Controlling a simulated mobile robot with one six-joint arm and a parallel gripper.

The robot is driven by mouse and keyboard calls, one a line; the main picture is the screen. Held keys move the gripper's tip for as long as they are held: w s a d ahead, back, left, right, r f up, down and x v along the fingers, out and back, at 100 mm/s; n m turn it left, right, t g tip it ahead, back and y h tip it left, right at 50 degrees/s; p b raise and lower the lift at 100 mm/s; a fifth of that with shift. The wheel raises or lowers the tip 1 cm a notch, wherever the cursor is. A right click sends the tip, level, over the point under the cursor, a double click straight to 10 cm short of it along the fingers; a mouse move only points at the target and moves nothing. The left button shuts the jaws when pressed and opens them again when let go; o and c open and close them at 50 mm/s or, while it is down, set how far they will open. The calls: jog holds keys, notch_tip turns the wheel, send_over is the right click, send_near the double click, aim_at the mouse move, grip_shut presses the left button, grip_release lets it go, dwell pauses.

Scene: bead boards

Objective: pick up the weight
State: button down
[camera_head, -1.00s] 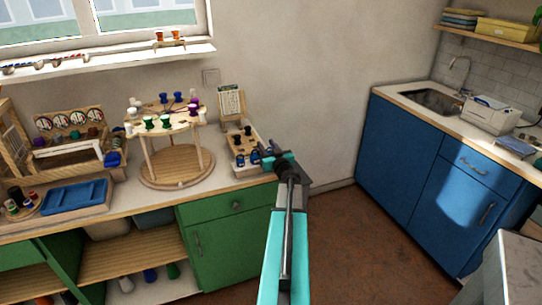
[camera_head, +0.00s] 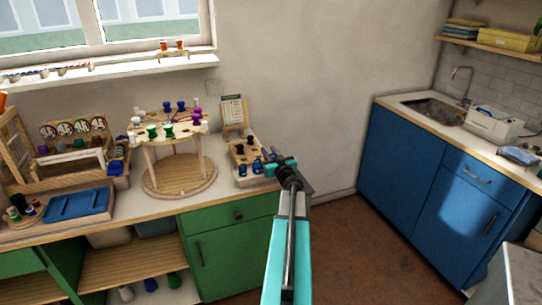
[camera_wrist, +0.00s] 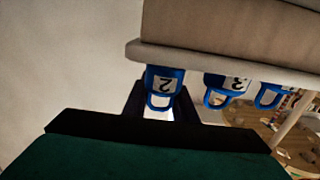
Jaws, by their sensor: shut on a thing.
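A blue weight with a white label marked 2 (camera_wrist: 164,79) is in the wrist view, in a row beside a wooden ledge or block. Its loop sits between the dark fingers of my gripper (camera_wrist: 160,104), which are shut on it. A blue weight marked 3 (camera_wrist: 222,88) and another blue weight (camera_wrist: 272,94) stand in the same row to the right. In the head view, my teal and dark gripper (camera_head: 271,165) is at the right front corner of the small wooden stand (camera_head: 238,160). Two blue weights (camera_head: 257,166) show beside it; the held one is hidden there.
A round two-level wooden bead stand (camera_head: 180,178) with coloured spools is left of the small stand. A card on an easel (camera_head: 233,112) stands behind. A blue tray (camera_head: 78,204) lies farther left. The floor (camera_head: 345,240) between green and blue cabinets is clear.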

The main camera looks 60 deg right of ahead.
notch_tip(320, 180, up, 2)
jog(key=shift+s+a+r, duration=0.1)
jog(key=shift+a+r, duration=0.05)
jog(key=s+a+r+p, duration=0.1)
jog(key=s+a+p, duration=0.1)
jog(key=s+a, duration=0.5)
jog(key=a, duration=0.3)
jog(key=shift+s+a, duration=0.2)
jog(key=shift+s, duration=0.1)
jog(key=shift+s+a+r+p, duration=0.1)
jog(key=shift+a+r+p, duration=0.15)
jog(key=shift+p, duration=1)
jog(key=shift+a+p, duration=0.1)
jog(key=shift+p, duration=0.3)
jog(key=p, duration=0.2)
jog(key=shift+s+a+p, duration=0.25)
jog(key=shift+a+p, duration=0.05)
jog(key=p, duration=0.3)
jog(key=shift+s+a, duration=0.25)
jog(key=shift+s+a+f+p, duration=0.1)
jog(key=shift+s+a+p, duration=0.15)
jog(key=shift+p, duration=0.6)
